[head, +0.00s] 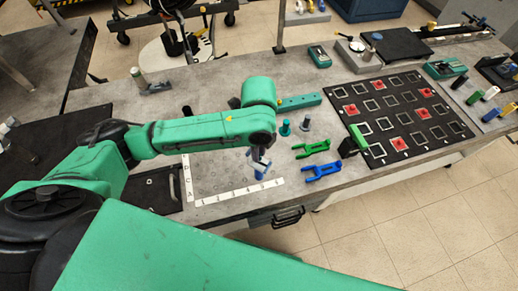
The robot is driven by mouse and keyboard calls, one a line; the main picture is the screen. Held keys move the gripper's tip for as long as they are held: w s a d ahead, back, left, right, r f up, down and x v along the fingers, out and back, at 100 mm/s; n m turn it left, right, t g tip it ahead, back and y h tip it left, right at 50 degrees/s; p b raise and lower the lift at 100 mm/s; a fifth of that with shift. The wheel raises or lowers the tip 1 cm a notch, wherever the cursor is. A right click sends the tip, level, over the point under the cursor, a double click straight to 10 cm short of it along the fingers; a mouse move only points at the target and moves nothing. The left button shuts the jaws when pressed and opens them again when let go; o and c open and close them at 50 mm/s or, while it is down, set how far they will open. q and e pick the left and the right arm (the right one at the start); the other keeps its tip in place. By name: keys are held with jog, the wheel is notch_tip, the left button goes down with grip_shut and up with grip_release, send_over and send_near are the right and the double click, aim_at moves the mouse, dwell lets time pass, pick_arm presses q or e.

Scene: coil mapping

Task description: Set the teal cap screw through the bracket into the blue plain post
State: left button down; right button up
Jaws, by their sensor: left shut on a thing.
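My left gripper (259,163) points down over the lettered and numbered grid plate (217,176). It is shut on a small blue piece (260,175), which looks like the blue post; the jaws hide its top, and I cannot tell if its foot touches the plate. A teal piece (285,128), which looks like the cap screw, stands upright right of the gripper, apart from it. A green forked bracket (312,148) and a blue forked bracket (323,171) lie farther right; I cannot tell which is the task's. My right gripper is not in view.
A grey upright piece (305,123) stands next to the teal one. A teal bar with holes (298,102) lies behind. A black board with squares and red pieces (402,112) fills the right. A black block (348,148) sits near the front edge. Bare table lies between the brackets and the grid plate.

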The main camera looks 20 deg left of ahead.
pick_arm(q)
jog(key=shift+f, duration=0.15)
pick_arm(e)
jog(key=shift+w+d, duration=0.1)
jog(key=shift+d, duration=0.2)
pick_arm(q)
jog(key=shift+f+b, duration=0.4)
jog(key=shift+f, duration=0.7)
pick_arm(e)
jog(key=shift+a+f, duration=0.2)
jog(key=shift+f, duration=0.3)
pick_arm(q)
jog(key=m, duration=0.5)
jog(key=c, duration=0.7)
grip_release()
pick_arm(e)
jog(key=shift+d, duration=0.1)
pick_arm(q)
notch_tip(320, 180, up, 14)
jog(key=shift+r, duration=0.25)
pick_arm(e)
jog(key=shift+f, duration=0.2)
